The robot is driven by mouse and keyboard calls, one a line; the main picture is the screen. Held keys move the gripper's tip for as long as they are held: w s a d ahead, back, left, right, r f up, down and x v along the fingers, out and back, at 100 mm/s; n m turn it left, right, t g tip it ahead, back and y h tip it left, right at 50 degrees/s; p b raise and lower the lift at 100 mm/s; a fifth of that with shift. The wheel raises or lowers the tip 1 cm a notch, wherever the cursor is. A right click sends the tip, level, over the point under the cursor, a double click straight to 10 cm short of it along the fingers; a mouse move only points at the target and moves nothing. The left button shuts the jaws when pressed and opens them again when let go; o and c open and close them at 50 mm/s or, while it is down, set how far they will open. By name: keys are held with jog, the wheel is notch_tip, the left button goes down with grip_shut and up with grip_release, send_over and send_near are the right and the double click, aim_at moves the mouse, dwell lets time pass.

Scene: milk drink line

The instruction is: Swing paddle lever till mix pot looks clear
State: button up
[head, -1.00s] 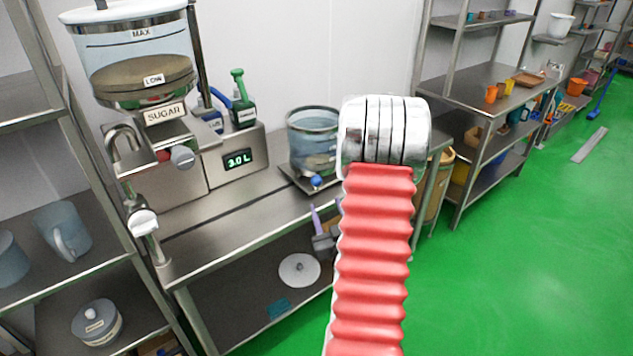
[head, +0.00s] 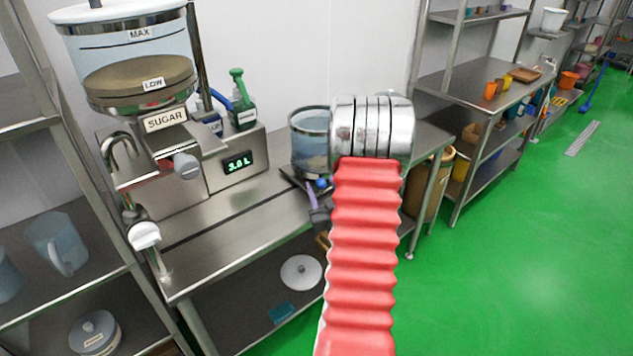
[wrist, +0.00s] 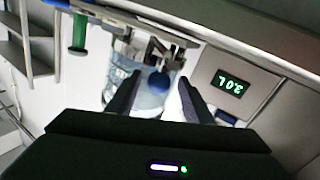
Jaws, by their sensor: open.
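The mix pot (head: 308,132) is a clear, bluish vessel on the bench, partly hidden behind my arm in the head view. It also shows in the wrist view (wrist: 118,85). I cannot tell how clear its contents are. A blue ball knob (head: 322,184), apparently the end of the paddle lever, sits low at the pot's front. In the wrist view the knob (wrist: 158,85) appears between the fingertips, in front of the pot; contact does not show. My gripper (wrist: 160,82) is open and empty. In the head view only part of its fingers (head: 318,214) shows, just below the knob.
A sugar hopper (head: 140,75) stands at the bench's left, beside a box with a 3.0 L display (head: 239,162). The bench front (head: 230,215) is bare. Shelving (head: 490,80) stands right; green floor there is open.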

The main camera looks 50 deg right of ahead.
jog(key=shift+x, duration=0.95)
jog(key=shift+c, duration=0.6)
grip_shut()
jog(key=shift+s+d, duration=0.1)
